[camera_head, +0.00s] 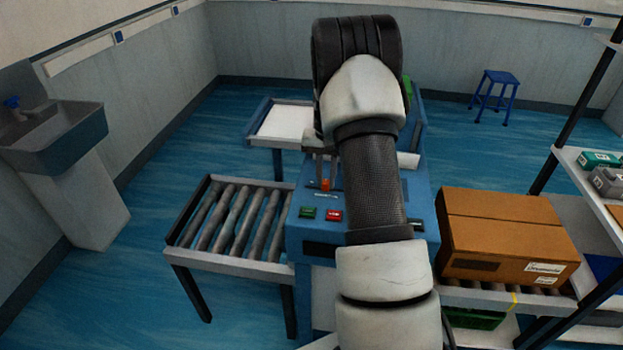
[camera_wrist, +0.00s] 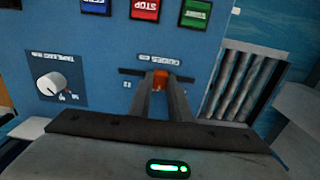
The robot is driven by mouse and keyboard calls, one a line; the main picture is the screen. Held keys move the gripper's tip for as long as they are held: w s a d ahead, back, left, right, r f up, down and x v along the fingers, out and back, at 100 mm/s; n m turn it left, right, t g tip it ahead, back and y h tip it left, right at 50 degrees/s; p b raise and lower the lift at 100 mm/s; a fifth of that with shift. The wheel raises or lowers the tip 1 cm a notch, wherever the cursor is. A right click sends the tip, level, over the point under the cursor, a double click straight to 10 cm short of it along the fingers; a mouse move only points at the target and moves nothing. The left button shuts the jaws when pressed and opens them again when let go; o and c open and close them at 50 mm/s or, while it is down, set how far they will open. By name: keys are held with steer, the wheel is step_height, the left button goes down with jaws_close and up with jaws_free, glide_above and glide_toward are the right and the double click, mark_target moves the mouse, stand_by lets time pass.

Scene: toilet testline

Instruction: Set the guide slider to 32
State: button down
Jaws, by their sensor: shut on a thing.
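The guide slider's orange knob (camera_wrist: 160,77) sits near the middle of a dark horizontal slot (camera_wrist: 129,71) on the blue control panel (camera_wrist: 105,55). The slot shows on both sides of the knob. My gripper (camera_wrist: 161,84) is shut on the knob, one finger on each side. In the head view, the orange knob (camera_head: 325,184) shows just below my gripper's fingertips (camera_head: 323,178), and my arm hides the right part of the panel. The label above the slot and the small marks beside it appear upside down in the wrist view and are too blurred to read.
A white rotary dial (camera_wrist: 52,84) is left of the slot in the wrist view. A blue button (camera_wrist: 96,6), red STOP button (camera_wrist: 145,9) and green button (camera_wrist: 195,12) lie beyond it. A roller conveyor (camera_head: 230,218) and a cardboard box (camera_head: 505,235) flank the machine.

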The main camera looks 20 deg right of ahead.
steer(key=s+d, duration=0.2)
steer(key=d, duration=0.1)
steer(key=s+d, duration=0.1)
steer(key=d, duration=0.1)
steer(key=shift+s+b, duration=0.15)
steer(key=shift+b, duration=0.15)
steer(key=c, duration=1.6)
jaws_free()
steer(key=shift+d, duration=0.1)
steer(key=shift+c, duration=0.2)
steer(key=shift+r, duration=0.15)
step_height(320, 180, up, 17)
